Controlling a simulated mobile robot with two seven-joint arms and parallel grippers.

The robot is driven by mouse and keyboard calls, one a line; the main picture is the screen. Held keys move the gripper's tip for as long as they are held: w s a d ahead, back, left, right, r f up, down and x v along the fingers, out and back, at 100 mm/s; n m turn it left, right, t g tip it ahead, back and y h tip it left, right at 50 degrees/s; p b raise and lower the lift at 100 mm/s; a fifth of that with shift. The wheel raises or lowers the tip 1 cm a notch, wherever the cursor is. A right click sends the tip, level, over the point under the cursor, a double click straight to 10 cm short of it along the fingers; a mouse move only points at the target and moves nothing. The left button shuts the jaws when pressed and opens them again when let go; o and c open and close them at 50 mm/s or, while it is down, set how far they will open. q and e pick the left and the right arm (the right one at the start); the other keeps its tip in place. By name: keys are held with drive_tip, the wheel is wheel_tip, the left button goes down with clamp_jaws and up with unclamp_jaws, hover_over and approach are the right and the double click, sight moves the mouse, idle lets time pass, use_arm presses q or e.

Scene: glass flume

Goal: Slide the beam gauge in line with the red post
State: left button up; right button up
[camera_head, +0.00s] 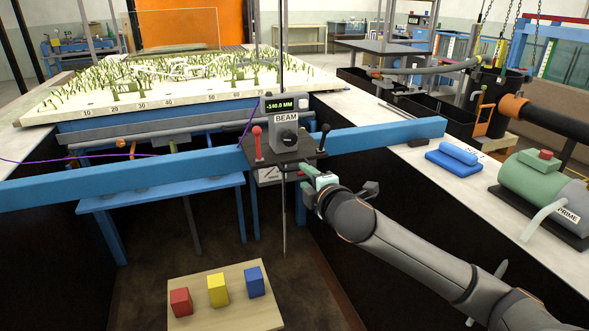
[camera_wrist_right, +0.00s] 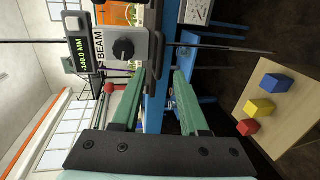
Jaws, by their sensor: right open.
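The beam gauge (camera_head: 286,130) is a grey box marked BEAM with a lit display and a black knob, on a dark carriage across the blue beam (camera_head: 120,180). The carriage has a red-topped and a black-topped lever, and a thin rod hangs below. The gauge also shows in the right wrist view (camera_wrist_right: 125,48). A red block-like post (camera_head: 181,302) stands on a wooden board, left of the gauge and nearer me; it also shows in the right wrist view (camera_wrist_right: 247,127). My right gripper (camera_head: 306,176) is open just below and right of the carriage; contact is unclear. My left gripper is out of view.
The wooden board (camera_head: 238,312) also holds a yellow block (camera_head: 217,290) and a blue block (camera_head: 254,281). A planted model bed (camera_head: 165,78) lies behind the beam. A green pump (camera_head: 538,185) and blue object (camera_head: 456,160) sit on the right ledge.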

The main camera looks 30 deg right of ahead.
sight(296, 170)
drive_tip(key=x, duration=0.8)
drive_tip(key=shift+s, duration=0.1)
clamp_jaws()
drive_tip(key=shift+f, duration=0.1)
idle(1.2)
